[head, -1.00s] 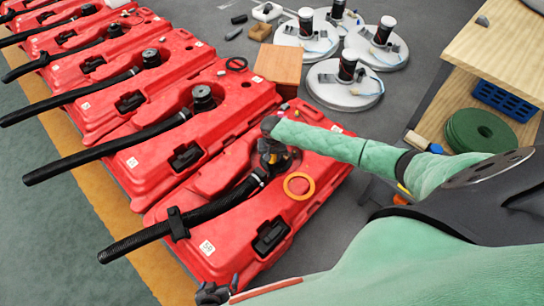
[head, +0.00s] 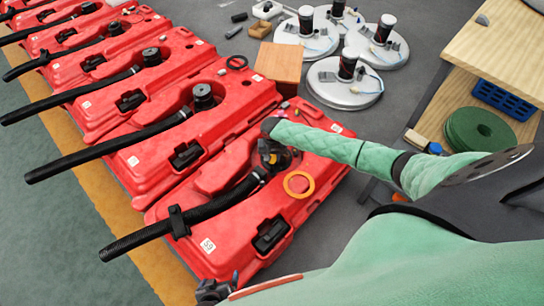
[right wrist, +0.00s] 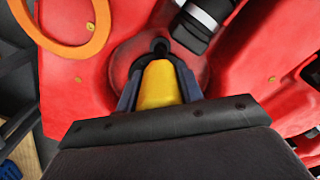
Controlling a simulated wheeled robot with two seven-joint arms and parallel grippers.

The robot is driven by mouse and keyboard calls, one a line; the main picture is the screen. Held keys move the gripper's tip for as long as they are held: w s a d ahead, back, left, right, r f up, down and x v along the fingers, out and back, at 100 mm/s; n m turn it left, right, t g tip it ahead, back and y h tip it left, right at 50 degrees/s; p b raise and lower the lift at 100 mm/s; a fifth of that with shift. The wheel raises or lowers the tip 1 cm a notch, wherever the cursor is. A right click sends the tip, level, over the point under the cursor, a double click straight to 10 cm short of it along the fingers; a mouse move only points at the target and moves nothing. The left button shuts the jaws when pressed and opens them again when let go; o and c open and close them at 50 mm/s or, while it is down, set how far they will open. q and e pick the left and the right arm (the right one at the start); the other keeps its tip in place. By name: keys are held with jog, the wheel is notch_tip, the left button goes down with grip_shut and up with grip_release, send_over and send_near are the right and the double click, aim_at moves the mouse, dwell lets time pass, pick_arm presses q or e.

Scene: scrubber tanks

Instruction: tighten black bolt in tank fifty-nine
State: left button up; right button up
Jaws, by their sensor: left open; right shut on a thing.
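Tank fifty-nine (head: 222,262) is the nearest red tank in the head view, with a white number label. My right gripper (head: 275,160) reaches down into the recess on its top, beside the black hose's end. A yellow piece (right wrist: 158,88) shows between the fingers. In the head view the bolt is hidden by the gripper. My left gripper (head: 212,292) is open at the bottom edge, close to the tank's near corner.
An orange ring (head: 311,186) lies on the tank beside the recess. A black hose (head: 150,233) runs off to the left. More red tanks (head: 205,125) stand behind. A brown block (head: 278,64), white round units (head: 345,93) and a wooden shelf (head: 505,45) are further back.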

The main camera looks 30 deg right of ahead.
jog(key=shift+f+p, duration=0.1)
jog(key=shift+p, duration=0.3)
jog(key=shift+f+p, duration=0.55)
jog(key=shift+p, duration=0.3)
dwell(3.1)
jog(key=shift+r+p, duration=2.55)
jog(key=shift+p, duration=0.25)
